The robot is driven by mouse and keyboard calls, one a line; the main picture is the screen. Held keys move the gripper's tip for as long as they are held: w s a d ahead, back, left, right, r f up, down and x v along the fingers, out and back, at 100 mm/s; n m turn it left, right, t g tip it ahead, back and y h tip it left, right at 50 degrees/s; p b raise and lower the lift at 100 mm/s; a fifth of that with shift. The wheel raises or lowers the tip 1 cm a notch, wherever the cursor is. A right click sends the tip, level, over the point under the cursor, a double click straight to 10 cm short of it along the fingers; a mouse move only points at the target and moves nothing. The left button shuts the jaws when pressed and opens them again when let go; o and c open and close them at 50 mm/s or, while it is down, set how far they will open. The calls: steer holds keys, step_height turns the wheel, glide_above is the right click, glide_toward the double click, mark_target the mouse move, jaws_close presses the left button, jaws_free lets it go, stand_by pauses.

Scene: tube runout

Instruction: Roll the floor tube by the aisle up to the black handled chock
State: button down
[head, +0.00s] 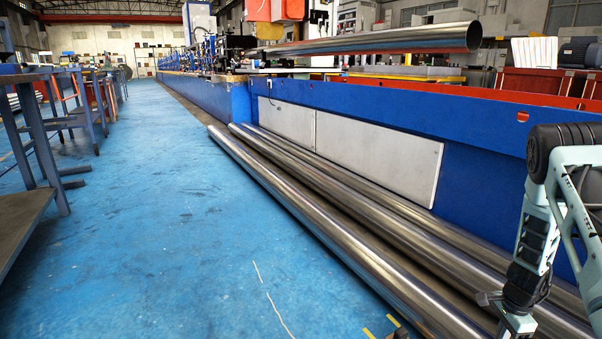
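The floor tube by the aisle (325,234) is a long shiny steel tube lying on the blue floor, nearest the aisle. A dark gap separates it from the other floor tubes (370,211), which lie closer to the blue machine base. A small dark thing (398,334) is cut off by the bottom edge, beside the near end of the aisle tube; I cannot tell whether it is the black handled chock. My gripper (502,314) is low at the right, over the near part of the tubes. Its fingers are small and partly hidden, so their opening is unclear.
The blue machine base (480,172) with pale panels runs along the right of the tubes. Another steel tube (385,40) rests on top of it. Blue-legged tables (45,145) line the left. The blue aisle floor (165,240) between is clear. Yellow marks (393,320) are near the bottom.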

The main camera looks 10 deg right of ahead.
steer(key=shift+a, duration=0.1)
stand_by(0.3)
steer(key=shift+s+a+p, duration=0.15)
steer(key=shift+a+p, duration=0.2)
steer(key=shift+a, duration=0.05)
steer(key=shift+r, duration=0.1)
step_height(320, 180, up, 5)
steer(key=p, duration=0.4)
steer(key=shift+p, duration=0.4)
